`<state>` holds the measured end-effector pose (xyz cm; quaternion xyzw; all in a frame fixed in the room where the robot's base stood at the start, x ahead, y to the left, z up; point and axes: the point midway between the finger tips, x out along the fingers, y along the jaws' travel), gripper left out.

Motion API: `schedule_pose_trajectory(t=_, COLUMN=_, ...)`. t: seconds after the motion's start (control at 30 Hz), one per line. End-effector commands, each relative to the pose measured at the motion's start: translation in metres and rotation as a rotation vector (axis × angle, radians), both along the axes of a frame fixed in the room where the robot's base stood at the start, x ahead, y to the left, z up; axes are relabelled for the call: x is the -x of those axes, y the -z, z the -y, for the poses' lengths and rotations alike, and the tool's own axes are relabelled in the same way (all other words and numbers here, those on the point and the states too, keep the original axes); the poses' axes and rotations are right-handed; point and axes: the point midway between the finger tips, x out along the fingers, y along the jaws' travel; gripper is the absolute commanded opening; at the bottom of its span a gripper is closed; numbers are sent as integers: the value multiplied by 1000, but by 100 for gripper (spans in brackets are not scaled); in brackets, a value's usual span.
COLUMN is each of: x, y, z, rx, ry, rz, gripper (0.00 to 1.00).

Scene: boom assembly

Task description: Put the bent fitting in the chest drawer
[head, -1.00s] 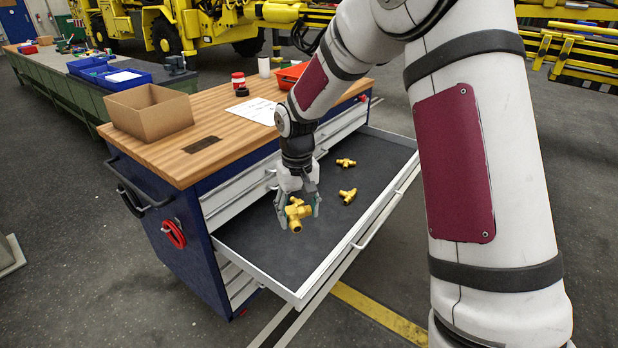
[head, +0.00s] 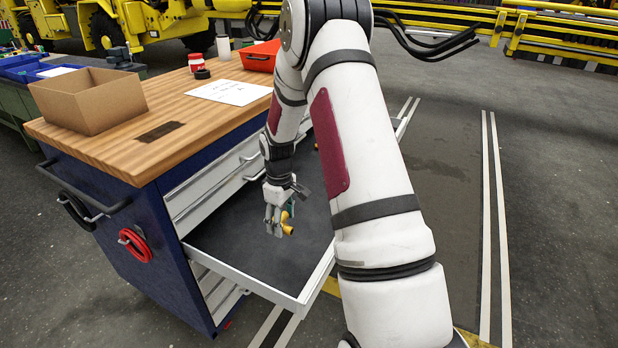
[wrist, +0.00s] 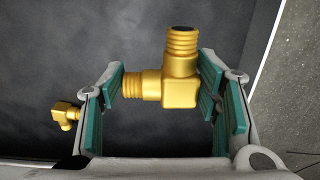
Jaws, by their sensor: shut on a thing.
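The bent fitting (head: 288,229) is a yellow brass elbow with ribbed ends. It also shows in the wrist view (wrist: 178,88), between the teal finger pads, with one end toward the left finger and the other pointing up. My gripper (head: 278,222) is shut on it, over the open drawer. The chest drawer (head: 235,255) is pulled out, with a dark floor and pale walls. I cannot tell how far the fitting is above the floor. A second brass fitting (wrist: 66,115) lies on the drawer floor in the wrist view; my arm hides part of the drawer in the head view.
The wooden top of the blue chest (head: 165,105) holds a cardboard box (head: 88,100), a paper sheet (head: 222,92), a red bin (head: 260,56) and a red-and-white jar (head: 196,62). The drawer's near left part is clear.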

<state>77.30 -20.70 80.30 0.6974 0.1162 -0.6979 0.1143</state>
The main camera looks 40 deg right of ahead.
Motion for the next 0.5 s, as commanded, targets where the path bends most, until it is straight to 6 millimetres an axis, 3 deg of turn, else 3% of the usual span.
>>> schedule_pose_trajectory(t=0.13, x=1, y=20, z=11, rx=1, ry=-20, rz=-1, gripper=23)
schedule_pose_trajectory(t=0.4, x=2, y=65, z=12, rx=2, ry=-22, rz=-2, gripper=23)
schedule_pose_trajectory(t=0.5, x=2, y=73, z=12, rx=2, ry=-22, rz=0, gripper=23)
